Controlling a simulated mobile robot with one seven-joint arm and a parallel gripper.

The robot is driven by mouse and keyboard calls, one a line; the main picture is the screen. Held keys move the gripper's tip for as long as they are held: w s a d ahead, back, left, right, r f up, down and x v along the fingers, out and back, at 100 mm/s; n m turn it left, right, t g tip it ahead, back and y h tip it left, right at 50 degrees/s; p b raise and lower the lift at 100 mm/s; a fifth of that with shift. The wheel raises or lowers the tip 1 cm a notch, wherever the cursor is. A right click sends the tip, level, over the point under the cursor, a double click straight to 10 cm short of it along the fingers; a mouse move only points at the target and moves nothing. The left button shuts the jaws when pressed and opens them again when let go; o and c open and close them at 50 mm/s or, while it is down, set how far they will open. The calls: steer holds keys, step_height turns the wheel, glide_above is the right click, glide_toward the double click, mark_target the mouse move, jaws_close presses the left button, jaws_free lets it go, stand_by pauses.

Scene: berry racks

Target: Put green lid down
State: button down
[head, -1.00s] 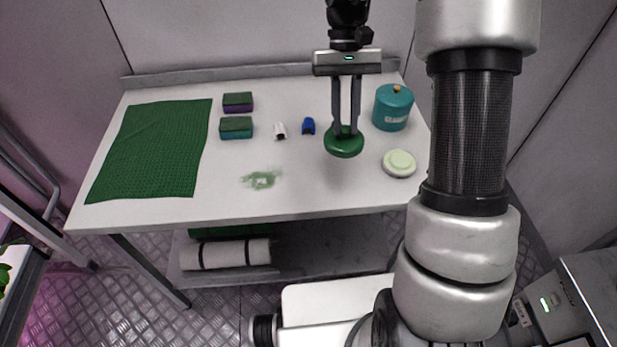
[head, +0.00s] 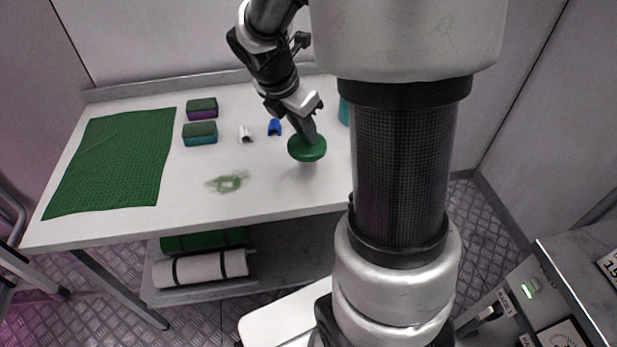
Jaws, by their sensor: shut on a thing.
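My gripper (head: 304,132) is shut on the green lid (head: 307,149), a round dark green disc. It holds the lid over the right part of the white table (head: 265,190). The lid looks slightly tilted; whether it touches the table top I cannot tell. My gripper is turned at an angle, and its fingers are partly hidden by its own body. The teal canister (head: 344,112) shows only as a sliver behind my arm. The pale round lid is hidden behind my arm.
A green mat (head: 110,165) covers the table's left. Two sponges (head: 202,108) (head: 200,133), a white clip (head: 245,134) and a blue clip (head: 274,127) lie near the middle. A green smear (head: 228,183) marks the table. Rolled cloths (head: 205,267) lie on the lower shelf.

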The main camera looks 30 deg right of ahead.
steer(key=shift+s+d+f+n, duration=0.1)
steer(key=shift+s+f+n, duration=0.1)
steer(key=shift+n, duration=0.6)
steer(key=shift+f+t, duration=0.3)
step_height(320, 180, down, 9)
steer(key=b, duration=0.4)
steer(key=shift+f, duration=0.1)
steer(key=shift+f, duration=0.1)
steer(key=c, duration=1.6)
jaws_free()
